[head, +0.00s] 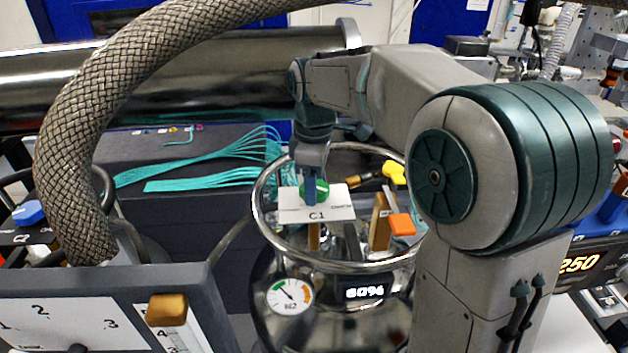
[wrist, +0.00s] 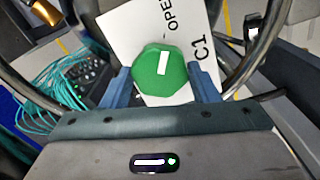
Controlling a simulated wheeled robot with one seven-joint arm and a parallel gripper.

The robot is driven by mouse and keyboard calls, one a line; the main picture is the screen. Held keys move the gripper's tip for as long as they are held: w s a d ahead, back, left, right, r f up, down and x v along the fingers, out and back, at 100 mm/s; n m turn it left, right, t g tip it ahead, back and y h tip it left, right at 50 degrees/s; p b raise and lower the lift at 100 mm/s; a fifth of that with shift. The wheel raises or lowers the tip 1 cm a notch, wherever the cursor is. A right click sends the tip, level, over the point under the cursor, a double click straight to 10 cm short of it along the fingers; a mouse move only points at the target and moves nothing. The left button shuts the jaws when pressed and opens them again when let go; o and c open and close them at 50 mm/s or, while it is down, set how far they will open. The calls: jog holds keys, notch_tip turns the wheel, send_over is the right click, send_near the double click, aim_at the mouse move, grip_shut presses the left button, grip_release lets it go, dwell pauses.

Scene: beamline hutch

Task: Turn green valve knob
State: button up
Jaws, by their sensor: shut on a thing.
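The green valve knob (wrist: 160,71) sits on a white plate (wrist: 132,22) lettered C1 and OPEN. It has a white bar mark on its face. In the head view the knob (head: 315,188) shows partly behind my gripper, above the round metal vessel (head: 262,318). My gripper (head: 312,196) points down onto the knob. In the wrist view the two blue fingers of my gripper (wrist: 161,86) stand on either side of the knob and are shut on it. The wrist view hides part of the plate under the knob and fingers.
A shiny metal ring rail (head: 258,215) surrounds the vessel top. A yellow knob (head: 394,172) and an orange block (head: 402,224) stand close to the right. A thick braided hose (head: 70,150) arches at the left. Teal cables (head: 215,172) lie on a dark case behind.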

jog(key=shift+r, duration=0.1)
dwell(0.3)
jog(key=o, duration=1)
notch_tip(320, 180, up, 14)
jog(key=shift+f, duration=0.15)
jog(key=shift+a, duration=0.1)
